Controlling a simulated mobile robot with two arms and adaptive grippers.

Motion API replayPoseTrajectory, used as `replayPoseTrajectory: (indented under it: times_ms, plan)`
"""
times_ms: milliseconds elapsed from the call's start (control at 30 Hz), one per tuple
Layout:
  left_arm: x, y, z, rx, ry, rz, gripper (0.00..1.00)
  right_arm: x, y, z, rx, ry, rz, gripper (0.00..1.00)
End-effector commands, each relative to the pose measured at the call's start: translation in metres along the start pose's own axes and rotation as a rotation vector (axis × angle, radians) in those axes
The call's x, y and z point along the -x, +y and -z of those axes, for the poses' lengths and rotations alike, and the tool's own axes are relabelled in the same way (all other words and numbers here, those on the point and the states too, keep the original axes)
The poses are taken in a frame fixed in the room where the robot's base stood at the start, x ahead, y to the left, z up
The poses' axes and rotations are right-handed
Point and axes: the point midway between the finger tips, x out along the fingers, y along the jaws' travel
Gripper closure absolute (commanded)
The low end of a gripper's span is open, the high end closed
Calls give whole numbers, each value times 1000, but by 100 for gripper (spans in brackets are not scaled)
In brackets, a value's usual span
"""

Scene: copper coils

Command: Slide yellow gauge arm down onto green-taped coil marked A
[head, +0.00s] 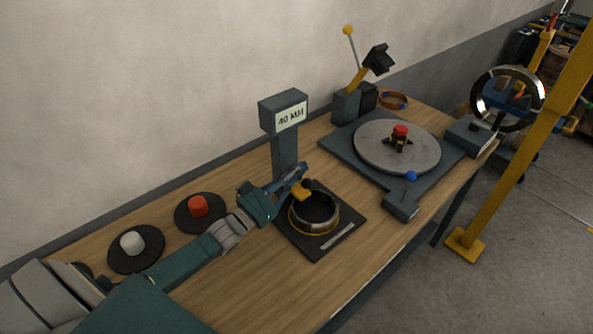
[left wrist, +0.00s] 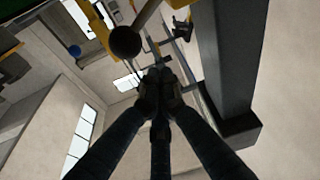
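The yellow gauge arm (head: 302,193) sits low on the grey gauge post (head: 285,155), over the back rim of a dark coil (head: 315,211). A dark ball knob (head: 306,183) tops the arm; a similar knob on a rod (left wrist: 125,40) shows in the left wrist view. The coil has a pale and yellow band; no green tape or letter A is readable. My left gripper (head: 300,173) is beside the post and knob. In the left wrist view its fingers (left wrist: 158,80) come together, with nothing visible between them. My right gripper is not in view.
The coil stands on a black plate (head: 335,243). A turntable (head: 375,150) with a red-topped hub is at the back right. Red (head: 198,206) and white (head: 132,242) pieces stand on black discs at left. The bench front is clear. A yellow post (head: 500,170) rises beyond the bench.

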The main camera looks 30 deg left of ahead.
Motion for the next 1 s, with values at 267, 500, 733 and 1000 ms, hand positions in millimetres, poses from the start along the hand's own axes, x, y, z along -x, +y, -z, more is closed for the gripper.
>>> replayPoseTrajectory:
  times_ms: [267, 500, 733, 1000]
  plan:
    - [46, 0, 6, 0, -2, 0, 100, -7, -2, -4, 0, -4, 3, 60]
    - [83, 1, 9, 0, 2, -1, 100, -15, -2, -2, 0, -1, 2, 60]
    - [94, 1, 11, -1, 5, -1, 100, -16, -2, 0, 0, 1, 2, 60]
    - [94, 1, 12, 0, 5, -1, 100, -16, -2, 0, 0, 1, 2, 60]
